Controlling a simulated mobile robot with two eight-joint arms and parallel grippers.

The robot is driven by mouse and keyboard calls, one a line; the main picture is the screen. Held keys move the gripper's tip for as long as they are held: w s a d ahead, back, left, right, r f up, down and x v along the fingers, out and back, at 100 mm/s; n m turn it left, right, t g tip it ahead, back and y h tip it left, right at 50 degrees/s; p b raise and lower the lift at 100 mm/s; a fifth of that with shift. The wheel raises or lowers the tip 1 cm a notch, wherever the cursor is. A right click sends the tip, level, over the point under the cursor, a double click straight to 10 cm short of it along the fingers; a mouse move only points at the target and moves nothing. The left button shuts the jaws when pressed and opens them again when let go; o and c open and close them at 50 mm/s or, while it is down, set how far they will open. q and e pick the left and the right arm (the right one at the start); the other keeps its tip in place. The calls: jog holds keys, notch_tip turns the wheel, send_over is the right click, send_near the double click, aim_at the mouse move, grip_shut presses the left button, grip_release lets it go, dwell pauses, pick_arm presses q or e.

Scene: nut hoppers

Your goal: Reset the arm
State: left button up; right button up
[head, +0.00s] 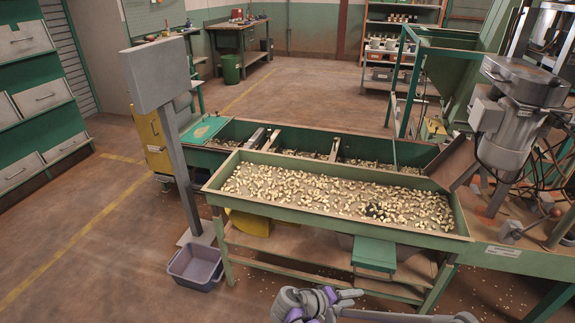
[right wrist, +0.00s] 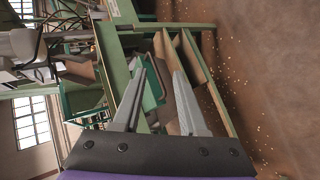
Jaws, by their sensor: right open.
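My right gripper (head: 350,297) shows at the bottom centre of the head view, in front of the long green hopper tray (head: 330,229). In the right wrist view my right gripper (right wrist: 164,72) has its two grey fingers apart, with nothing held between them. The green stand of the hopper lies beyond the fingertips there, tilted in the picture. I cannot tell the exact gap to it. My left gripper is not in view.
The tray holds many pale nuts, with a dark patch near its right. A grey bin (head: 195,267) stands on the floor at left by a grey post panel (head: 157,75). A grey motor machine (head: 507,125) stands at right. The floor at lower left is clear.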

jog(key=s+d+r+m+g+y, duration=0.1)
jog(key=s+d+r+y, duration=0.15)
jog(key=s, duration=0.35)
jog(key=s+d+r+g+y, duration=0.1)
jog(key=s+r+y, duration=0.15)
jog(key=s, duration=0.35)
jog(key=s+a+m+t+y, duration=0.25)
jog(key=s+y, duration=0.35)
jog(key=s, duration=0.6)
pick_arm(q)
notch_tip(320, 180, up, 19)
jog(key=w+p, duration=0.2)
jog(key=p, duration=1.4)
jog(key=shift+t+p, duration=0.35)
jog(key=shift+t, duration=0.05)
pick_arm(e)
notch_tip(320, 180, up, 20)
jog(key=w, duration=0.1)
jog(key=shift+w+a+f+m, duration=0.15)
jog(key=shift+w+a+m, duration=0.05)
jog(key=shift+a+m, duration=0.25)
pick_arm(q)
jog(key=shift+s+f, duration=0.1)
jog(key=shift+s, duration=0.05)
pick_arm(e)
jog(key=shift+s, duration=0.1)
